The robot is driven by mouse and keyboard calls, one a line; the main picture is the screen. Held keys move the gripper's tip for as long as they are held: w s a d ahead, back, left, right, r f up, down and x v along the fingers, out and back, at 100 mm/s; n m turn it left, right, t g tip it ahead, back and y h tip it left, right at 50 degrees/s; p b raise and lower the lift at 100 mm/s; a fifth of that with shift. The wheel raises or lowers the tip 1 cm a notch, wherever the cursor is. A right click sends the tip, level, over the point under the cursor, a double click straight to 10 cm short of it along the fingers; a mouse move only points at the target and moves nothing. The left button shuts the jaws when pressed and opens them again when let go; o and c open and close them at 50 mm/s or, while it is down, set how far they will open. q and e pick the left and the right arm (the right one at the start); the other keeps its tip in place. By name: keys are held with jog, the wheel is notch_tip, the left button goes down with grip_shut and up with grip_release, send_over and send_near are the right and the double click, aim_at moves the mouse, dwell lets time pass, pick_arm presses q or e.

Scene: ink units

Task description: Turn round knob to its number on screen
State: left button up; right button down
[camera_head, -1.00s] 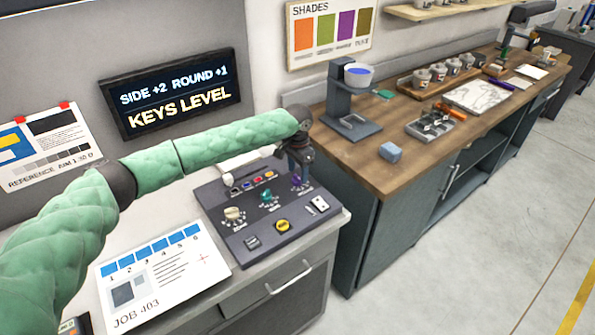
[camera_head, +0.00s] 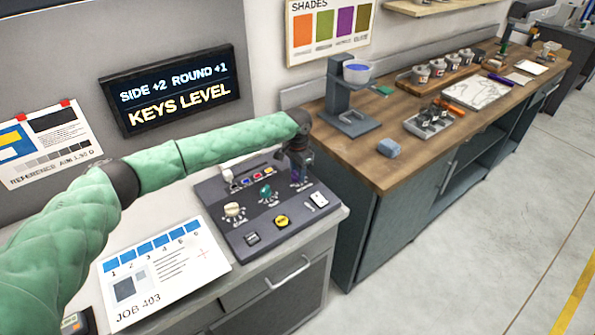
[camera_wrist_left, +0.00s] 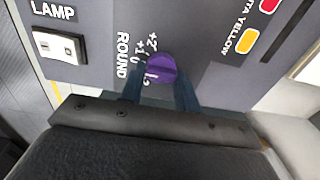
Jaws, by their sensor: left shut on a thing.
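The screen (camera_head: 172,90) on the wall reads "SIDE +2 ROUND +1" and "KEYS LEVEL". The round knob (camera_wrist_left: 161,70) is purple and sits on the dark control panel (camera_wrist_left: 205,50) beside the label "ROUND" and a printed scale with +2, +1 and 0. Part of the scale is hidden, and I cannot tell which number the knob points at. My left gripper (camera_head: 297,178) reaches down at the panel's back right. In the left wrist view its fingers (camera_wrist_left: 160,88) stand on both sides of the knob, shut on it. My right gripper is out of view.
A cream knob (camera_head: 234,210), a teal knob (camera_head: 266,190), a yellow button (camera_head: 282,221) and a white lamp switch (camera_head: 318,199) share the panel. A job sheet (camera_head: 165,268) lies left of it. A wooden bench (camera_head: 400,180) stands to the right.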

pick_arm(q)
jog(key=shift+m, duration=0.3)
jog(key=m, duration=0.2)
jog(key=shift+m, duration=0.3)
jog(key=shift+r+m+b, duration=0.1)
jog(key=shift+m+b, duration=0.2)
jog(key=shift+m, duration=0.7)
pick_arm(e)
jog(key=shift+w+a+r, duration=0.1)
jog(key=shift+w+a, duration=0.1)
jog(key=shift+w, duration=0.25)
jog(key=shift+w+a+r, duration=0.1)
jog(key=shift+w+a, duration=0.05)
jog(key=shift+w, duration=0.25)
pick_arm(q)
jog(key=shift+m, duration=0.3)
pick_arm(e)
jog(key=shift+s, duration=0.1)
pick_arm(q)
jog(key=o, duration=1)
jog(key=shift+s, duration=0.1)
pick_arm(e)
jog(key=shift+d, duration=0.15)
